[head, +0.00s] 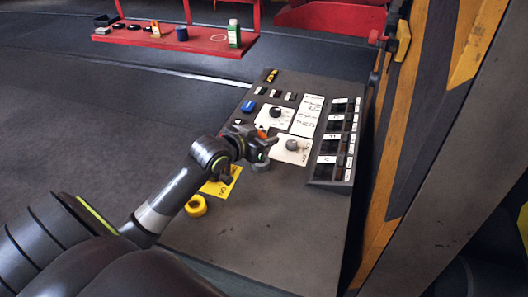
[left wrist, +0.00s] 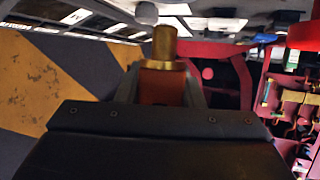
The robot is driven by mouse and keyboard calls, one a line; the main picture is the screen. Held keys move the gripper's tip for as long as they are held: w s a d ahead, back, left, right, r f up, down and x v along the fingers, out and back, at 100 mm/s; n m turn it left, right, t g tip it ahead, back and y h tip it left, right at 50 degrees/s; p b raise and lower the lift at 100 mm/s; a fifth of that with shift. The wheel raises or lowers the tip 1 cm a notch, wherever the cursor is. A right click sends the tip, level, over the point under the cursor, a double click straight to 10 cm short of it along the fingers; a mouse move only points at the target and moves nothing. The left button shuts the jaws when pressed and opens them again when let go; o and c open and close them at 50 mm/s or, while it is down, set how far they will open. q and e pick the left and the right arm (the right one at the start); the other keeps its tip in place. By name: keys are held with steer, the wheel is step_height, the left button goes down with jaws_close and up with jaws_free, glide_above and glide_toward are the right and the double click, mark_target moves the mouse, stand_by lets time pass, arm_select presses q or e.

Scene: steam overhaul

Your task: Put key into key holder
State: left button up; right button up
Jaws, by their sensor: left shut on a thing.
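My left gripper (head: 266,143) is over the middle of the grey control panel (head: 300,240). It is shut on the key, whose orange body (left wrist: 162,84) and brass cylindrical end (left wrist: 165,42) show in the left wrist view. In the head view only a small orange part of the key (head: 262,134) shows between the fingers. A grey round fitting (head: 261,166) is just below the gripper in the picture. A grey knob on a white plate (head: 292,145) is just right of it. I cannot tell which fitting is the key holder. My right gripper is not in view.
A yellow round button (head: 196,206) and a yellow plate (head: 222,182) are near the panel's left edge. A bank of switches (head: 334,142) lines its right side. A yellow and black striped post (head: 398,130) stands close to the right. A red bench (head: 178,40) is behind.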

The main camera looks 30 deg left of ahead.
arm_select(q)
steer(key=shift+f, duration=0.35)
step_height(320, 180, down, 3)
steer(key=shift+f, duration=0.35)
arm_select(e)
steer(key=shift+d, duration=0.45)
arm_select(q)
steer(key=shift+f, duration=0.3)
steer(key=o, duration=1)
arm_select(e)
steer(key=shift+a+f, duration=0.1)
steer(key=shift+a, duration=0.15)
arm_select(q)
steer(key=shift+r, duration=0.1)
